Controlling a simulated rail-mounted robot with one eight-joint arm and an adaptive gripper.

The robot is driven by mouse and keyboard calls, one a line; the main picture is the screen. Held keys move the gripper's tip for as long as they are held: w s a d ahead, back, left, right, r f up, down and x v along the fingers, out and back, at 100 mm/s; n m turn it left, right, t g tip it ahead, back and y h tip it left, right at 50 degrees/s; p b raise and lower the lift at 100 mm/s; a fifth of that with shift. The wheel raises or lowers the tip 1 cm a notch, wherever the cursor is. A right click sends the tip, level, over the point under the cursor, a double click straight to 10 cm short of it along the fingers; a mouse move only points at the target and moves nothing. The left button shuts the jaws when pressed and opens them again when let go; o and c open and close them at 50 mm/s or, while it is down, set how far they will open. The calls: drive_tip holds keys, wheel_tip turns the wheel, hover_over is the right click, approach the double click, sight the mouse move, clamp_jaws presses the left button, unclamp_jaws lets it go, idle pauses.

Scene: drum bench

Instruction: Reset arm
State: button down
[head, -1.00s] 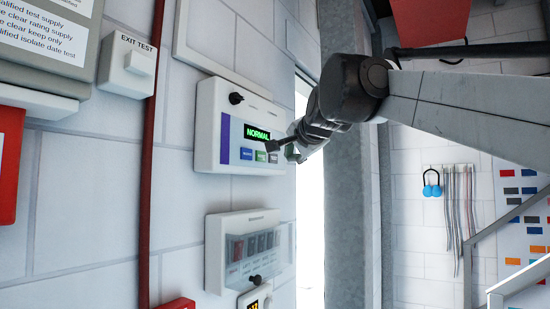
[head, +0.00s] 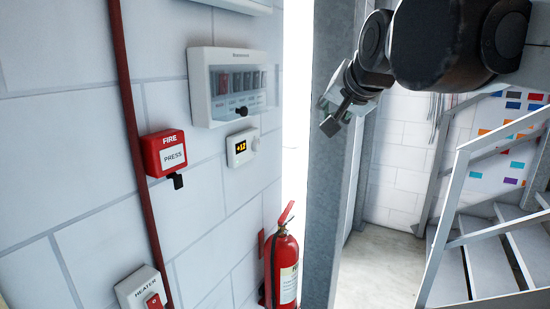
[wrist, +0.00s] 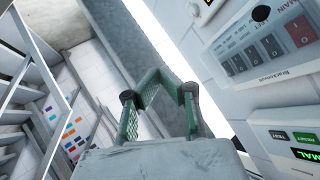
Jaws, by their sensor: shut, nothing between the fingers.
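My gripper (head: 333,116) hangs at the upper right of the head view, in front of the grey steel column (head: 330,190). It is away from the wall and holds nothing. In the wrist view its green-padded fingers (wrist: 158,78) come together at their tips, shut and empty. A white panel with a lit green display (wrist: 295,150) shows at the lower right of the wrist view. A switch panel with a clear cover (head: 236,85) is on the wall left of my gripper; it also shows in the wrist view (wrist: 262,45).
A red fire button box (head: 165,152), a small display box (head: 241,147) and a heater switch (head: 142,290) are on the wall. A red extinguisher (head: 283,268) stands below by the column. Metal stairs (head: 490,245) are at the right. Floor between column and stairs is clear.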

drive_tip(key=s+d+f+n+g+b, duration=0.1)
drive_tip(key=s+d+f+b, duration=0.1)
drive_tip(key=s+f, duration=0.5)
drive_tip(key=s+d+f+n+g+h+b, duration=0.1)
drive_tip(key=s+d+f, duration=0.3)
drive_tip(key=f, duration=1.5)
drive_tip(key=s+d+f+n+g+h+b, duration=0.1)
drive_tip(key=s+d+f+n+g+b, duration=0.1)
drive_tip(key=s+f, duration=1)
drive_tip(key=shift+d+f+b, duration=0.45)
drive_tip(key=shift+f+b, duration=0.15)
drive_tip(key=shift+b, duration=0.5)
drive_tip(key=shift+s, duration=0.1)
